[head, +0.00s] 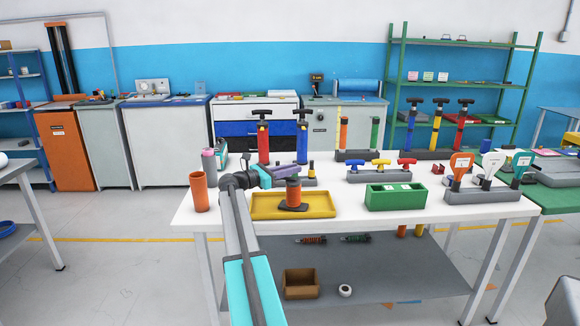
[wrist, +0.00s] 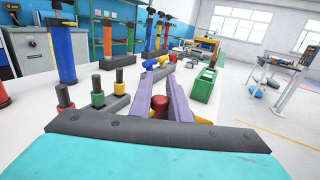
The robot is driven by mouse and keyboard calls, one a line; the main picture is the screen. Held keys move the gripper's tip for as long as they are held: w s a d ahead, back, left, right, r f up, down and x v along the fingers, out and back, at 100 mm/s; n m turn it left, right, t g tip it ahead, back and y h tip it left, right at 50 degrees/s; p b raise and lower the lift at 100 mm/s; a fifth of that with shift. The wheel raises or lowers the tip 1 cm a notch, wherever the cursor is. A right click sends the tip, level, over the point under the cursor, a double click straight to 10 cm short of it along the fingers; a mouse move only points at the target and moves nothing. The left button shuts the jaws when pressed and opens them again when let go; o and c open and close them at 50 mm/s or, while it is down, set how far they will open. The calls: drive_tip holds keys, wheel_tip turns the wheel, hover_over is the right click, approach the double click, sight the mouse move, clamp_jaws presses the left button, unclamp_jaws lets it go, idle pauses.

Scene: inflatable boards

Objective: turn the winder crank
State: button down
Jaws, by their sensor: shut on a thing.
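My gripper (wrist: 168,75), with two purple fingers, is shut around a red, rounded piece (wrist: 160,103) that shows between them in the wrist view. In the head view my gripper (head: 285,174) is above the yellow tray (head: 262,205), at the left part of the white table. An orange-red upright cylinder (head: 293,193) with a dark foot is just under the fingers; I cannot tell whether it is the same piece. A blue roll (head: 358,86) lies on a grey cabinet at the back wall. I cannot make out a winder crank for certain.
An orange cup (head: 199,192) stands left of the tray. A green box (head: 395,197), a rack with T-handled tools (head: 380,175) and a grey stand with paddles (head: 482,196) are to the right. Red and blue pumps (head: 263,140) stand behind. The table's front edge is close.

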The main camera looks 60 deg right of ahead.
drive_tip(key=shift+s+d+m+g+y+p, duration=0.1)
drive_tip(key=shift+m+g+y+p, duration=0.3)
drive_tip(key=shift+g, duration=0.2)
drive_tip(key=shift+s+d+m+g+y+p, duration=0.1)
drive_tip(key=shift+m+g+y+p, duration=0.25)
drive_tip(key=shift+m+g, duration=0.2)
drive_tip(key=c, duration=1.7)
unclamp_jaws()
drive_tip(key=shift+a, duration=0.1)
drive_tip(key=v, duration=1.3)
drive_tip(key=shift+w+a+f+b, duration=0.1)
drive_tip(key=shift+w+a+b, duration=0.15)
drive_tip(key=shift+w+b, duration=0.1)
